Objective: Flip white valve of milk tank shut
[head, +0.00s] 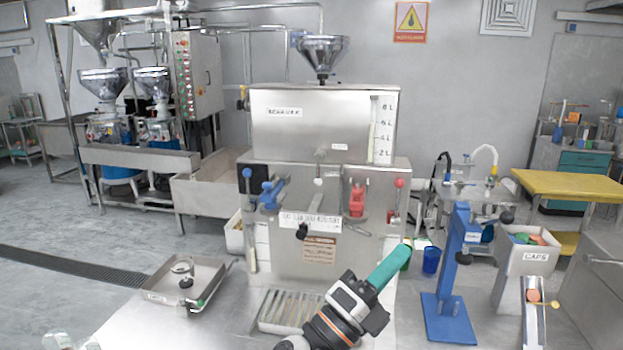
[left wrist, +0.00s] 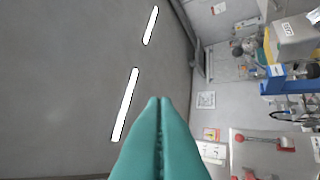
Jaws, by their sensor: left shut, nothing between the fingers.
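The steel milk tank (head: 275,135) stands in the middle of the head view, with a level scale on its right side. A small white-knobbed valve (head: 318,182) hangs below a short pipe at the tank's front; whether it is open or shut is too small to tell. My left gripper (head: 402,250) has teal fingers pressed together, empty, pointing up and right. In the picture it is below and right of the white valve, apart from it. The shut fingers (left wrist: 158,102) also show in the left wrist view.
A blue lever (head: 270,192), red handle (head: 357,198) and red-knobbed lever (head: 399,183) are on the machine's front. A tray (head: 160,297) with a glass is at left. A blue press stand (head: 447,310) and caps bin (head: 533,258) are at right.

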